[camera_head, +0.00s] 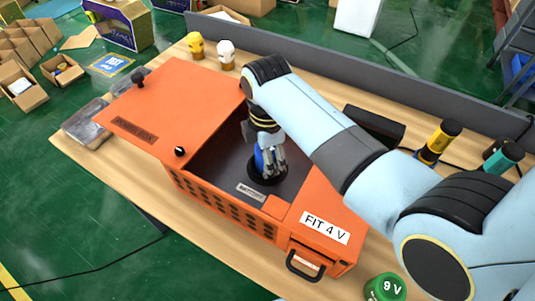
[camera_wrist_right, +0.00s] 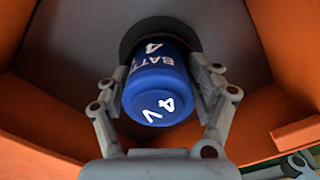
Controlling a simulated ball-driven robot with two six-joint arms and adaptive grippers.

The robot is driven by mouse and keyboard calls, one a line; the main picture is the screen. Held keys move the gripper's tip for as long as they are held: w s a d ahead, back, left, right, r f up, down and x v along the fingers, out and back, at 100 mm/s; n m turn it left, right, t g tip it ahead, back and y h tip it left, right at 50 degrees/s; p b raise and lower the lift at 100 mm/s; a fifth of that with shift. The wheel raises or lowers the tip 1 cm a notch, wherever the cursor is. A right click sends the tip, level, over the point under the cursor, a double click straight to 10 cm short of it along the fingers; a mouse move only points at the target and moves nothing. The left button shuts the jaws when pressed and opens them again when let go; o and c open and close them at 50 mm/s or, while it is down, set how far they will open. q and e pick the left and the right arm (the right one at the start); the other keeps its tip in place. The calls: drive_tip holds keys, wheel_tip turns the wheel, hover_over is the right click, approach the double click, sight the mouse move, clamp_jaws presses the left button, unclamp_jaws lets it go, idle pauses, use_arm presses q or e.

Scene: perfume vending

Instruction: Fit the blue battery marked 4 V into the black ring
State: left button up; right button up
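The blue battery (camera_head: 260,160) stands upright inside the open orange box (camera_head: 221,197). In the right wrist view the battery (camera_wrist_right: 160,88) shows its end marked 4 V. The black ring (camera_head: 267,180) is on the dark box floor; in the right wrist view the ring (camera_wrist_right: 135,37) surrounds the battery's far end. I cannot tell how deep the battery sits. My right gripper (camera_head: 268,165) reaches down into the box, its fingers against both sides of the battery. It also shows in the right wrist view (camera_wrist_right: 162,80). My left gripper is out of view.
A green 9 V battery (camera_head: 385,288) stands near the box's front right corner. Yellow (camera_head: 438,140) and teal (camera_head: 503,157) batteries stand at the table's right. The orange lid (camera_head: 170,108) lies open leftward. Yellow (camera_head: 196,44) and white (camera_head: 226,53) items stand behind.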

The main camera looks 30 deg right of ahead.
drive_tip(key=shift+o, duration=0.5)
drive_tip(key=shift+s+f, duration=0.15)
drive_tip(key=shift+f, duration=0.25)
drive_tip(key=shift+r, duration=0.55)
wheel_tip(320, 180, up, 13)
drive_tip(key=shift+f+b, duration=0.2)
drive_tip(key=shift+b, duration=0.4)
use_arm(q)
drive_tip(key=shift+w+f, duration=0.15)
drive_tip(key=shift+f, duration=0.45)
